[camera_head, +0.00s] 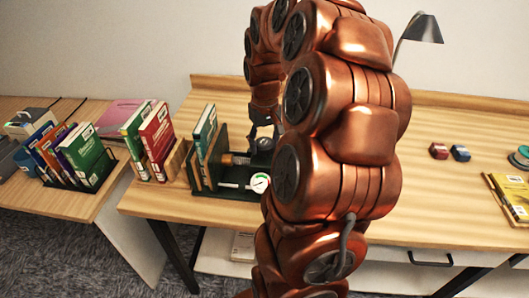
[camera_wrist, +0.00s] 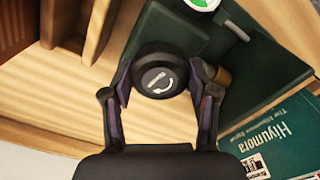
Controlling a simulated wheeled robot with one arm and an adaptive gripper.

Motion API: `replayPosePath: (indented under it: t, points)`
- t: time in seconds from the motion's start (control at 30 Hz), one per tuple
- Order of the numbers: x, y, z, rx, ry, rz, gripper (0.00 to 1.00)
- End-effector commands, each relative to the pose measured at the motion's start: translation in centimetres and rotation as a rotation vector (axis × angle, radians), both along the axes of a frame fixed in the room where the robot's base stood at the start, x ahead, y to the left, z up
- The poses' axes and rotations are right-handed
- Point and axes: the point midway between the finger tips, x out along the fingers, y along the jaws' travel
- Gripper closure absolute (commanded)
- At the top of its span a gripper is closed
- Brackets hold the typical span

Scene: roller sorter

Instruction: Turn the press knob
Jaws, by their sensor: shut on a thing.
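The press knob (camera_wrist: 160,76) is a round black knob with a white curved arrow on its face, in the wrist view. My gripper (camera_wrist: 160,90) is shut on the knob, one finger at each side. The knob belongs to a dark green press (camera_wrist: 262,60), whose brass-coloured screw (camera_wrist: 222,76) shows beside the right finger. In the head view the press (camera_head: 222,187) stands on the wooden table, and its knob (camera_head: 265,144) is partly hidden by my arm. A gauge with a white and green dial (camera_head: 260,183) sits at the front of the press.
Upright books (camera_head: 204,135) stand in the press; a teal book cover (camera_wrist: 285,135) shows at lower right in the wrist view. More books (camera_head: 157,135) stand to the left.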

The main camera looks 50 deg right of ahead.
Motion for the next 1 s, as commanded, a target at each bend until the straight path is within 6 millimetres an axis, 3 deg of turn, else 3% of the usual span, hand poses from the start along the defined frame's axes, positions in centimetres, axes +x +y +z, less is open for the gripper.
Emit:
replayPosePath:
  t: [0.03, 1.0]
  points:
    - [-0.12, -0.05, -0.80, -0.001, 0.003, -0.044, 0.76]
    - [-0.20, 0.00, -0.31, -0.001, 0.007, -0.967, 0.76]
